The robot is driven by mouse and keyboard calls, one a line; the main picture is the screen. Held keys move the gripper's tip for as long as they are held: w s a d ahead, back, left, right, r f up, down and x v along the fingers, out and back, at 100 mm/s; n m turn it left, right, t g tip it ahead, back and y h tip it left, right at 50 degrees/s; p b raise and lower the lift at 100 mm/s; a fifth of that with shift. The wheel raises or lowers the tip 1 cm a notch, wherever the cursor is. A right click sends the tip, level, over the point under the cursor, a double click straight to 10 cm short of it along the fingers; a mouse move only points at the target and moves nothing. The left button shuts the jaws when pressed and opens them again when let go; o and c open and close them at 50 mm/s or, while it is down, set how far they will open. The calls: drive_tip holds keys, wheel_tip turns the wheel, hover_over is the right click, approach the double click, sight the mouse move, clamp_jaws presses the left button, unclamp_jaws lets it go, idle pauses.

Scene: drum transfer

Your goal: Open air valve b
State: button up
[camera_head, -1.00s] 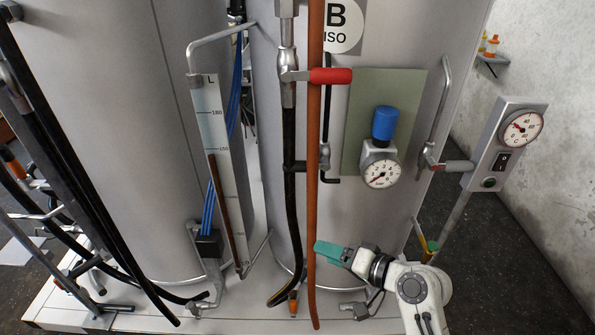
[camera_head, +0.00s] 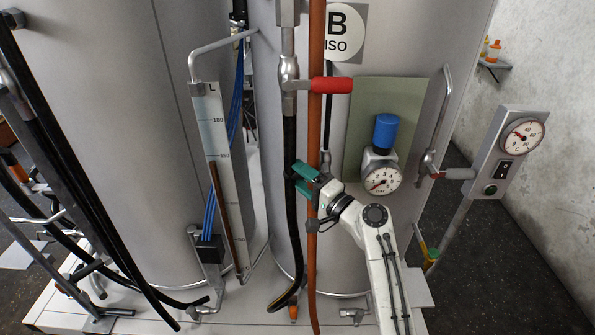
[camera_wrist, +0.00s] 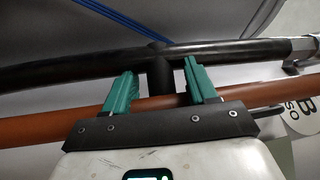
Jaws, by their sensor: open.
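Tank B (camera_head: 275,150) carries a valve with a red handle (camera_head: 335,85), which points sideways to the right across the orange hose (camera_head: 314,120). No label in view names air valve b, so I cannot tell for certain that this is it. My gripper (camera_head: 302,178) is well below the red handle, at the orange hose. Its teal fingers are open. In the wrist view, my gripper (camera_wrist: 160,76) has a short black stub (camera_wrist: 160,72) between its fingers, joining the black hose (camera_wrist: 80,68). I cannot tell whether the fingers touch it.
A blue-capped regulator (camera_head: 385,130) with a gauge (camera_head: 382,180) sits on a green panel right of my gripper. A grey box (camera_head: 502,155) with a gauge and switch stands further right. A level scale (camera_head: 215,145) and black hoses stand left. Bottles sit on a wall shelf.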

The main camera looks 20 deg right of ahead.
drive_tip(key=shift+x, duration=0.8)
drive_tip(key=shift+c, duration=0.2)
clamp_jaws()
